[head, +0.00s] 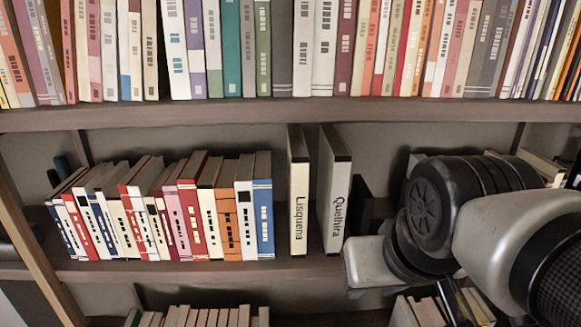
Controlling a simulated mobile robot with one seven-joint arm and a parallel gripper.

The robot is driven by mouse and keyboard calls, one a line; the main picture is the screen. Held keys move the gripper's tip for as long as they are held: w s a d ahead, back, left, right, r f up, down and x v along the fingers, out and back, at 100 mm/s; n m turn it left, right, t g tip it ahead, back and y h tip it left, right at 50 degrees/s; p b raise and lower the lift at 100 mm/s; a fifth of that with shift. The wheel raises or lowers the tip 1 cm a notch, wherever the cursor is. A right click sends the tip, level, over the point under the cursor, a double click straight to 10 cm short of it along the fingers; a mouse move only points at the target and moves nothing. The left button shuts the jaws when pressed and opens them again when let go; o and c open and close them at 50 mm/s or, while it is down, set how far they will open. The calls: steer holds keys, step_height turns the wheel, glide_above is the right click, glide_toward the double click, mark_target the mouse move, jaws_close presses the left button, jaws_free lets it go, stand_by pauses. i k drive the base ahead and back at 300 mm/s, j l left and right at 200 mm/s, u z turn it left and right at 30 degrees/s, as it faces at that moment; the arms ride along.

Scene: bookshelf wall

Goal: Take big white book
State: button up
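A large white book labelled "Quelhira" (337,200) stands upright on the middle shelf, its spine facing out. A slimmer cream book labelled "Lisquena" (299,195) stands upright to its left, with a gap between them. My arm reaches in from the right. A pale block at its end, which seems to be part of my gripper (370,263), is low and to the right of the white book in the picture. I see no fingers clearly, so their opening is hidden. I see nothing held, and cannot tell whether the block touches the shelf.
A row of several books (170,210) fills the middle shelf on the left, ending at a blue book (263,205). A dark upright object (362,205) stands just right of the white book. The shelf above (230,112) is packed with books. More books (200,317) show below.

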mark_target(335, 159)
steer(key=j+z, duration=0.4)
steer(key=j, duration=0.55)
steer(key=z, duration=1.25)
